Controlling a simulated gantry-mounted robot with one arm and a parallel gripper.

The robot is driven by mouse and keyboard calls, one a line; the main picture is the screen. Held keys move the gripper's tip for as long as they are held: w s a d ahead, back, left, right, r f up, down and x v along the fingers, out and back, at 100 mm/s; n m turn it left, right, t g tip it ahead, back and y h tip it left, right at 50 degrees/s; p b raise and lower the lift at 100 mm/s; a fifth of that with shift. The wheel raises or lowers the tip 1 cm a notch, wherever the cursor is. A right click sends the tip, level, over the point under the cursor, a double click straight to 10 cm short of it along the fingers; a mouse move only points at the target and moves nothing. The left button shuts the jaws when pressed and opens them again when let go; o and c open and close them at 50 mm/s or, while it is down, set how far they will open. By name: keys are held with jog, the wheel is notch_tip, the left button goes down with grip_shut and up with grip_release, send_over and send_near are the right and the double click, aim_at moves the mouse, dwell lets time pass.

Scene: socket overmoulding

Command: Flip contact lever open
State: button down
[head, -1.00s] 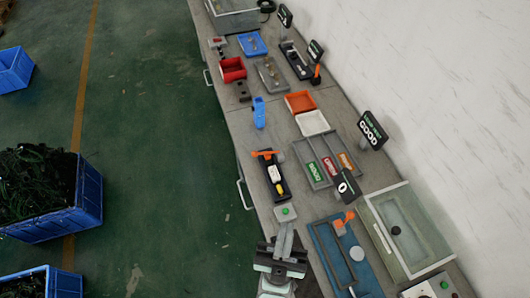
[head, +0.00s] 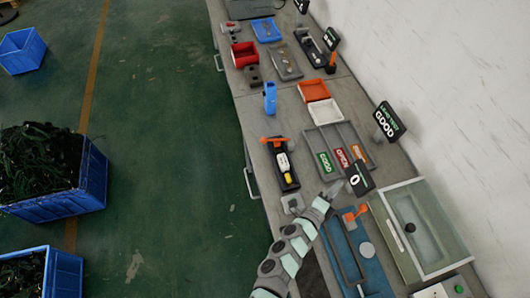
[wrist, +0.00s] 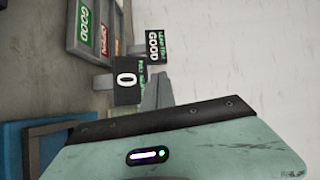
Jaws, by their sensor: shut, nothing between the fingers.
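Two orange levers show in the head view. One orange lever (head: 274,140) lies across the far end of a black fixture (head: 289,178) that holds a white and yellow part (head: 285,165). The other orange lever (head: 356,212) sits on a blue fixture (head: 372,262) at the lower right, standing out to one side. I cannot tell which is the contact lever. My gripper (head: 334,190) is shut and empty, above the bench between the black fixture and the "0" display, apart from both levers. In the wrist view its fingers (wrist: 157,90) are together; no lever shows there.
The "0" display (head: 360,179) stands close by my gripper. A "GOOD" sign (head: 388,121), a labelled sorting tray (head: 338,151) and a clear-lidded box (head: 428,228) stand along the wall side. A small button box (head: 293,203) is beside my arm.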

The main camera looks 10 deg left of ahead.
aim_at(276, 140)
jog(key=w+a+f+m+y+b, duration=0.1)
jog(key=w+a+f+y, duration=0.1)
jog(key=a+f, duration=0.1)
jog(key=w+a+f+m+g+y+b, duration=0.1)
jog(key=w+a+f+m+y, duration=0.1)
jog(key=a+f, duration=0.2)
jog(key=w+a+f+m+g+y, duration=0.1)
jog(key=w+a+f+y, duration=0.1)
jog(key=a+f+y, duration=0.1)
jog(key=shift+w+a+f+m+b, duration=0.2)
jog(key=shift+a+f+m+b, duration=0.15)
jog(key=shift+a+f, duration=0.3)
jog(key=a+y, duration=0.1)
jog(key=a, duration=0.1)
jog(key=w+a+m+y+b, duration=0.1)
jog(key=a, duration=0.1)
jog(key=a+y, duration=0.1)
jog(key=a, duration=0.2)
jog(key=shift+w+f+m+g+y, duration=0.1)
jog(key=shift+w+m+g+y, duration=0.2)
jog(key=shift+w+m+y, duration=0.1)
jog(key=a+r+m+y+b, duration=0.1)
jog(key=a+r+y, duration=0.1)
jog(key=a, duration=0.4)
jog(key=shift+w+a+r+g+y, duration=0.3)
jog(key=shift+r+y, duration=0.1)
jog(key=shift+y, duration=0.5)
